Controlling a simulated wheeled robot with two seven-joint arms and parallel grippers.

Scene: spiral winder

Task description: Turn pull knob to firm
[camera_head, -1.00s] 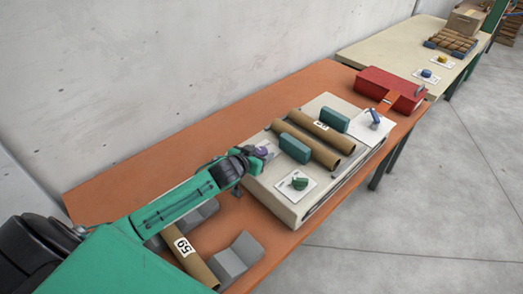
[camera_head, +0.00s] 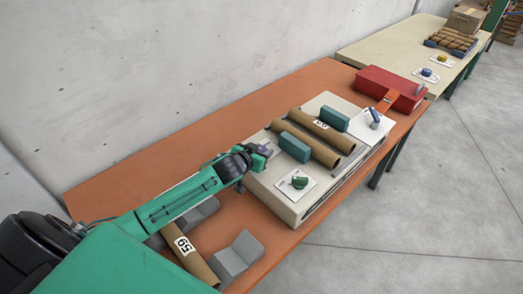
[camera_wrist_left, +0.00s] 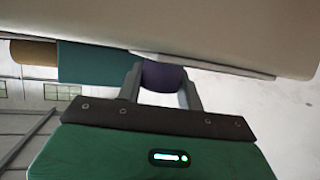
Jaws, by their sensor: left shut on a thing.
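My left gripper (camera_head: 262,150) is at the left end of the pale winder machine (camera_head: 287,209). In the left wrist view, its two grey fingers are shut on a purple knob (camera_wrist_left: 163,76), one finger on each side. In the head view the gripper largely hides this knob (camera_head: 265,147). A green knob (camera_head: 299,182) stands on a white plate at the machine's front, and a blue knob (camera_head: 375,116) on another plate at its right end. No knob's label is readable. My right gripper is not in view.
Cardboard tubes (camera_head: 312,149) and teal blocks (camera_head: 295,147) lie on the machine. A red box (camera_head: 391,89) stands at the table's far end. The orange table (camera_head: 135,186) is bare along the wall.

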